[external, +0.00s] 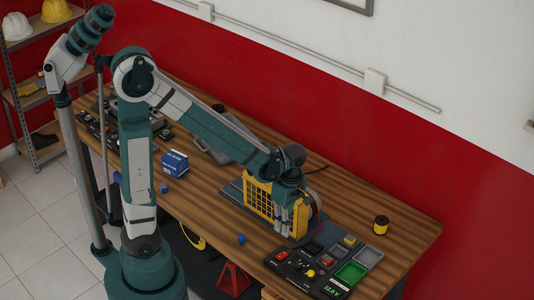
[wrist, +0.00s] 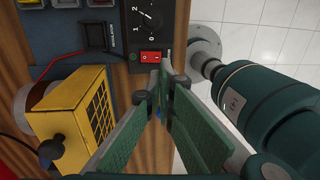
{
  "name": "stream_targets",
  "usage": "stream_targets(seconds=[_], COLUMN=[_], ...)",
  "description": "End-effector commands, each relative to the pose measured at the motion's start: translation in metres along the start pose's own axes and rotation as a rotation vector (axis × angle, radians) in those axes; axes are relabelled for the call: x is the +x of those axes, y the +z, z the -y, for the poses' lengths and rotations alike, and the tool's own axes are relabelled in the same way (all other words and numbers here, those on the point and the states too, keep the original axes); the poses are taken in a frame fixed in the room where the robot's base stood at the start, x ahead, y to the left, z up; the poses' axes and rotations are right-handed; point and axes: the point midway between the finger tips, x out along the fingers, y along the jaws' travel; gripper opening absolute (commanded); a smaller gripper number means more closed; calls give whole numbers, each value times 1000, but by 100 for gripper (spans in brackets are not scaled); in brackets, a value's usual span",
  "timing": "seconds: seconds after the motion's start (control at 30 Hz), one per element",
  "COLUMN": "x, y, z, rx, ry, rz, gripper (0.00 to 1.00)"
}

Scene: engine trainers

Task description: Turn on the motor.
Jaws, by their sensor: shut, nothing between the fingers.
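A black control panel (wrist: 150,38) with a numbered dial (wrist: 150,17) and a red rocker switch (wrist: 151,56) is at the top middle of the wrist view. The panel also shows on the bench's front edge in the external view (external: 298,266), with a red switch (external: 282,254). My gripper (wrist: 165,72) is shut and empty, its green-padded fingers meeting just below and right of the red switch. I cannot tell if the tips touch it. The yellow motor housing (wrist: 82,112) with a black grille stands left of my fingers; it also shows in the external view (external: 258,198).
A black box with a dark button (wrist: 95,36) sits between the motor and the panel. A blue box (external: 175,163) stands farther left on the wooden bench (external: 410,232). Cables run beside the motor.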

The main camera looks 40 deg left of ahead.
Motion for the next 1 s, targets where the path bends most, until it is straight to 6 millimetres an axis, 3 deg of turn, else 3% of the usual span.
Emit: stream_targets(seconds=[0.6,1.0], x=[72,108], y=[1,0], z=[-1,-1], rx=[0,0], ry=[0,0], rz=[0,0], gripper=[0,0])
